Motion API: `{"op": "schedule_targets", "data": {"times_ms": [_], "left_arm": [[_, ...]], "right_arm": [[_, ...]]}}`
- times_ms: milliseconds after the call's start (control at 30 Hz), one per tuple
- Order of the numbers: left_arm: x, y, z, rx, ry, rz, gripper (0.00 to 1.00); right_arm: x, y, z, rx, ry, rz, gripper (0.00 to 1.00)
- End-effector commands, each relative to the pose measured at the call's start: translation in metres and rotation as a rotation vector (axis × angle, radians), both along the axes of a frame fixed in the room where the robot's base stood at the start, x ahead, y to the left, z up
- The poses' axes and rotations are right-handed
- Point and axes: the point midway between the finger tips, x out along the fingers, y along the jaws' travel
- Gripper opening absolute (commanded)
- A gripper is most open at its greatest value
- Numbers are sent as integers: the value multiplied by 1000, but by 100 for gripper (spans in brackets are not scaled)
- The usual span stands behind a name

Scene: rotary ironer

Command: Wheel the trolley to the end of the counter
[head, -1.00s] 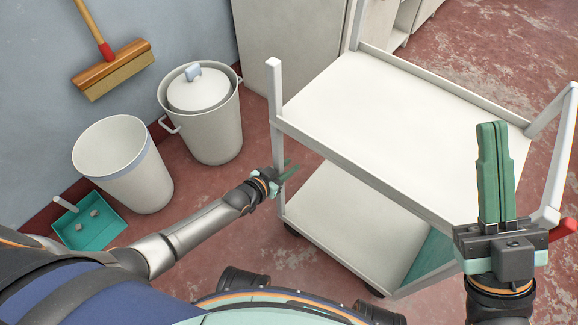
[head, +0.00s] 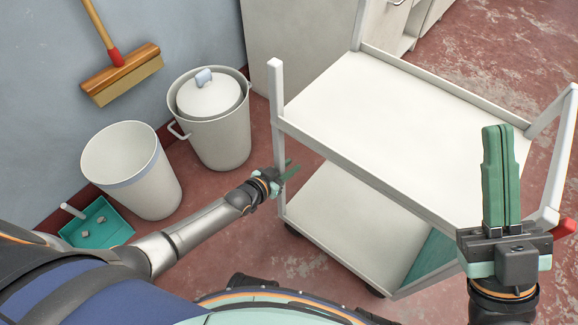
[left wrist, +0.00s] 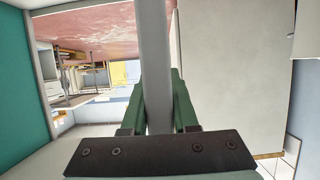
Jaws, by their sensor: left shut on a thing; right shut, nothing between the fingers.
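The trolley (head: 390,115) is white with two shelves and upright corner posts, and it stands in front of me in the head view. My left gripper (head: 287,172) is shut on the trolley's near-left post, between the two shelves. In the left wrist view the post (left wrist: 153,70) runs between the green fingers. My right gripper (head: 501,180) is shut and empty, with its green fingers pointing up in front of the trolley's right side. It hides part of the upper shelf's near right corner. The counter cannot be made out for certain.
A lidded white bin (head: 212,125), an open white bin (head: 135,170) and a teal dustpan (head: 98,222) stand on the left by the wall. A broom (head: 120,72) hangs above them. A pale cabinet (head: 295,40) is behind the trolley. Red floor (head: 500,40) is clear at the upper right.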

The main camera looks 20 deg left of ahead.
Motion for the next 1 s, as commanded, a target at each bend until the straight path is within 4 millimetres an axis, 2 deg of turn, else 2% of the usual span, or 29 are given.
{"op": "schedule_targets", "data": {"times_ms": [33,67,367,633,733,867,1000], "left_arm": [[0,0,-1,-1,1,0,0],[0,0,-1,-1,1,0,28],[0,0,0,0,1,-1,62],[-1,0,1,0,0,-1,62],[-8,2,5,0,2,-1,62],[-26,9,16,2,4,-1,62],[-54,19,28,1,5,-1,62]], "right_arm": [[0,0,0,0,0,0,0],[0,0,0,0,0,0,0],[0,0,0,-1,0,-1,0],[0,0,1,0,0,0,0],[0,0,7,3,1,1,0],[0,-2,24,15,1,4,0],[-2,-2,43,0,-22,-7,0]]}}
